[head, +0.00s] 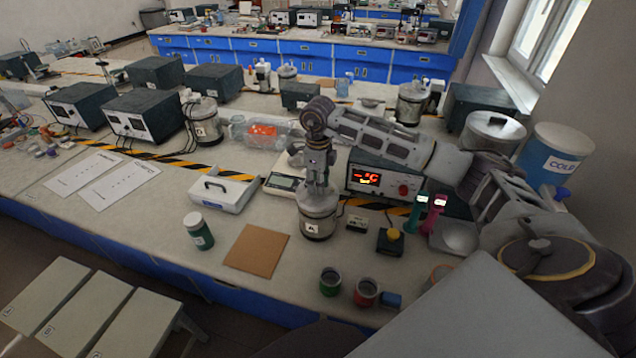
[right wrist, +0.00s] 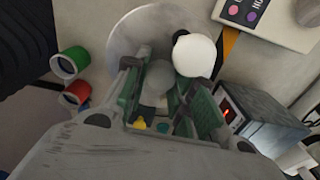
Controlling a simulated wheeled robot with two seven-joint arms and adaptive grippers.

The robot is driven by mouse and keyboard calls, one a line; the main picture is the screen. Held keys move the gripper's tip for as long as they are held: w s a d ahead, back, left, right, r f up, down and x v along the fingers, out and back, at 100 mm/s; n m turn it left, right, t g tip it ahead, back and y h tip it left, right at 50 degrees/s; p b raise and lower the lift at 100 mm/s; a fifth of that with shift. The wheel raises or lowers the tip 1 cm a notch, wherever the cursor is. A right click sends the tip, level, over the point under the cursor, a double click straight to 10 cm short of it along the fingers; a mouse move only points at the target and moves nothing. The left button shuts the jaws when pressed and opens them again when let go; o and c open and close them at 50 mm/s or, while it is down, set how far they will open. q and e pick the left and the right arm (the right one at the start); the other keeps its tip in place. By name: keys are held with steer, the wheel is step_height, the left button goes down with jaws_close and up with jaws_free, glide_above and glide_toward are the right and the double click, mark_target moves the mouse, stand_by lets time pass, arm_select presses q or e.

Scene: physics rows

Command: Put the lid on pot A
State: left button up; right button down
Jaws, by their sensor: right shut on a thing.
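Pot A (head: 316,226) is a small metal pot with an "A" label, upright near the front of the bench. My right gripper (head: 318,184) points down directly over it. In the right wrist view my right gripper (right wrist: 160,88) is shut on the knob of a round grey lid (right wrist: 125,42), which spreads out beneath the fingers. In the head view the lid sits at the pot's top; I cannot tell whether it touches the rim all round. The gripper hides part of it. My left gripper is not in view.
A brown board (head: 257,250), a green-labelled jar (head: 199,231), and green (head: 330,281) and red (head: 366,292) cups are near the front edge.

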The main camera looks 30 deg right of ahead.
steer(key=shift+f+b, duration=0.3)
steer(key=shift+b, duration=0.05)
stand_by(0.4)
stand_by(0.3)
steer(key=c, duration=1.1)
jaws_free()
steer(key=shift+r, duration=0.1)
steer(key=shift+r+p, duration=2.2)
steer(key=shift+r, duration=1.75)
steer(key=shift+f, duration=0.1)
